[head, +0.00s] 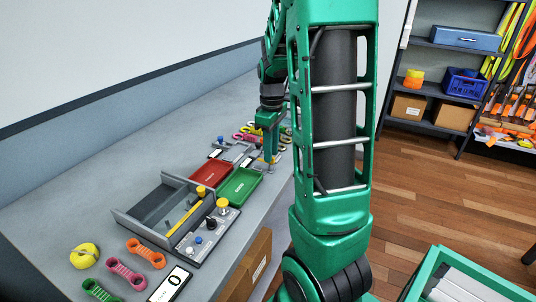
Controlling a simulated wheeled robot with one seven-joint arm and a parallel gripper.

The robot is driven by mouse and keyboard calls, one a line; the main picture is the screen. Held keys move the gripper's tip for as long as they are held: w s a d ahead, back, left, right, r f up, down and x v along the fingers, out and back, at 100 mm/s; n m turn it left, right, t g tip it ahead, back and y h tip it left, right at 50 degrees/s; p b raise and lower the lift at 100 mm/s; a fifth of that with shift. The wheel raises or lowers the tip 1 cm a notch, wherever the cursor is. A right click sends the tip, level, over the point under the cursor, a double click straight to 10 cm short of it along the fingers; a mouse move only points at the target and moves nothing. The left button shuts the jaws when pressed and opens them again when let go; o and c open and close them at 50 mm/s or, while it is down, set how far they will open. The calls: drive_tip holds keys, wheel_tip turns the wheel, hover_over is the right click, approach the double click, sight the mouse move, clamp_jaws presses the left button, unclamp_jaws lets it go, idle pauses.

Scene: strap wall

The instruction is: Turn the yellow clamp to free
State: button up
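My gripper (269,155) points down over the far part of the grey bench, just beyond the green tray. Its fingers are small and partly merged with the things behind, so I cannot tell whether they are open. A small yellow piece shows right at the fingertips; it may be the yellow clamp, but its shape and setting are too small to read. I cannot tell whether the gripper touches it. Other yellow parts stand on the nearer grey fixture: a yellow knob (222,204) and a yellow bar (185,218).
A red tray (211,172) and a green tray (239,186) lie side by side before the gripper. A grey open box (148,214) stands nearer. Coloured links, a yellow tape roll (85,256) and a number card (170,286) lie at the near end.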

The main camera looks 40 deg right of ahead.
drive_tip(key=shift+f, duration=0.7)
clamp_jaws()
drive_tip(key=shift+a, duration=0.1)
